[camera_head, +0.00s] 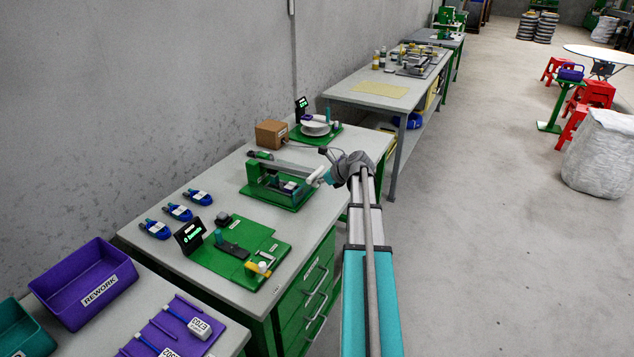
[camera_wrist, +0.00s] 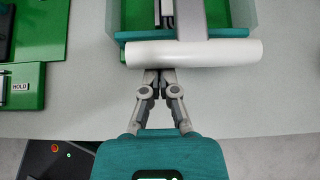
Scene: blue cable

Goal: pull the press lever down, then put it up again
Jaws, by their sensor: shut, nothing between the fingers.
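The press (camera_head: 272,196) is a green fixture on the grey workbench. Its grey lever (camera_head: 285,164) reaches out over the green base to a white cylindrical handle (camera_head: 314,175). The lever stands above the base, roughly level. In the wrist view the white handle (camera_wrist: 195,53) lies crosswise, with the grey lever arm (camera_wrist: 204,20) behind it. My gripper (camera_wrist: 160,73) is shut and empty, its fingertips at the near edge of the handle, left of its middle. I cannot tell whether they touch it. In the head view my gripper (camera_head: 327,178) is small and partly hidden.
A green fixture board (camera_head: 270,243) with a small display lies nearer on the bench. A brown box (camera_head: 271,133) and a fixture with a white disc (camera_head: 315,128) stand beyond the press.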

